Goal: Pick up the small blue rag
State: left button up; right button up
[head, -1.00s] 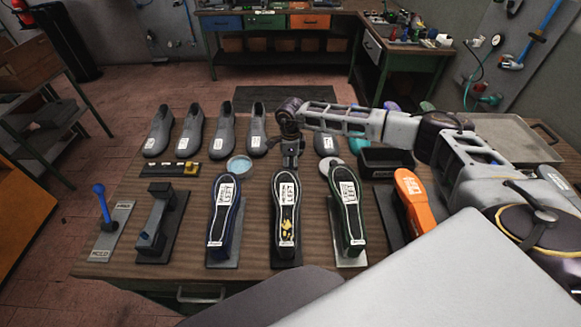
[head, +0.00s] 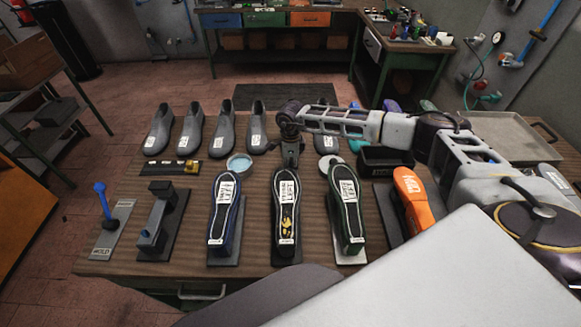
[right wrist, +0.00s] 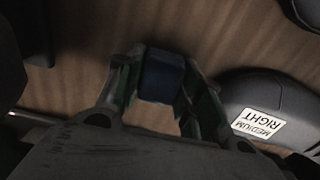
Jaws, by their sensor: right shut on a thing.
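In the right wrist view, the small blue rag (right wrist: 161,76) is a dark blue, block-like bundle between the two green-edged fingers of my right gripper (right wrist: 163,85). The gripper is shut on it, over the brown wooden table (right wrist: 75,85). In the head view, my right gripper (head: 291,152) points down at the middle of the table, behind the row of soles. The rag cannot be made out there. My left gripper is not in view.
Several grey shoes (head: 193,132) stand at the back, one labelled medium right (right wrist: 270,105) close to the gripper. A round blue-lidded tin (head: 239,162), a black bin (head: 385,159), an orange-topped shoe form (head: 413,198) and upturned soles (head: 286,210) surround it.

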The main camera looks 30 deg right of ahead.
jog(key=shift+c, duration=0.5)
jog(key=shift+r, duration=0.15)
jog(key=shift+w+r, duration=0.1)
jog(key=shift+r, duration=0.5)
notch_tip(320, 180, up, 9)
jog(key=shift+f+b, duration=0.2)
jog(key=shift+b, duration=1)
jog(key=shift+o, duration=1.3)
jog(key=shift+c, duration=1.2)
